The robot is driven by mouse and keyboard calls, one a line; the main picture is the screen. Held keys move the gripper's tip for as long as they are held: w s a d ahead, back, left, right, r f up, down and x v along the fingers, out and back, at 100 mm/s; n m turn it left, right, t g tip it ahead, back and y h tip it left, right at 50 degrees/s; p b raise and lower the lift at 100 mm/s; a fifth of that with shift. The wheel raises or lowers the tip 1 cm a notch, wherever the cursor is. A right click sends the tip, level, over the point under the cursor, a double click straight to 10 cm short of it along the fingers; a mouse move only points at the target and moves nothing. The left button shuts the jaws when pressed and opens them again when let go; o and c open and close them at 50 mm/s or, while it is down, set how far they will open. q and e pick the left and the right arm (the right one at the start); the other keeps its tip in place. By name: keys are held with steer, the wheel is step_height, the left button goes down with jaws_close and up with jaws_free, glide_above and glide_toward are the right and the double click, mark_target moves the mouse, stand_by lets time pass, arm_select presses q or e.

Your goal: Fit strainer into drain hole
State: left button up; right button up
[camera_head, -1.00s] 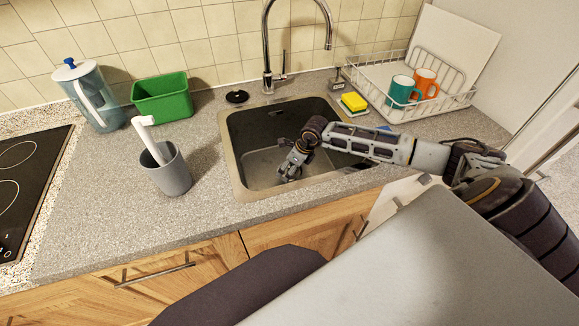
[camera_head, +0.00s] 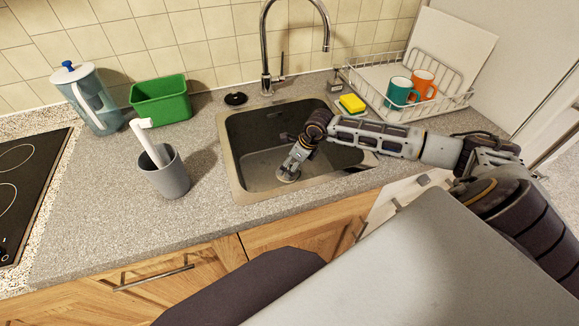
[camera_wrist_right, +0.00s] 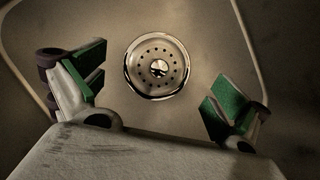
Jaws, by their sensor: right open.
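The strainer (camera_head: 288,174) is a round metal disc on the floor of the dark sink (camera_head: 229,150), below my right gripper (camera_head: 291,166). In the right wrist view the strainer (camera_wrist_right: 157,66) shows a ring of small holes, a central knob and a shiny rim. It looks level at the drain; the drain hole itself is covered, and I cannot tell how deep the strainer sits. My right gripper (camera_wrist_right: 158,83) is open, its green-padded fingers apart on either side of the strainer and not touching it. My left gripper is out of view.
A tall faucet (camera_head: 266,50) stands behind the sink. A black round piece (camera_head: 235,99) lies on the counter. A grey cup (camera_head: 165,173) with a white-handled brush and a green tub (camera_head: 161,97) are left. A yellow sponge (camera_head: 351,104) and a dish rack (camera_head: 425,113) are right.

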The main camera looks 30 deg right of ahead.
steer(key=v, duration=0.8)
steer(key=shift+s+r, duration=0.1)
steer(key=shift+r, duration=0.1)
stand_by(1.1)
step_height(320, 180, up, 9)
steer(key=p, duration=0.9)
steer(key=shift+r+p, duration=0.45)
steer(key=shift+p, duration=0.1)
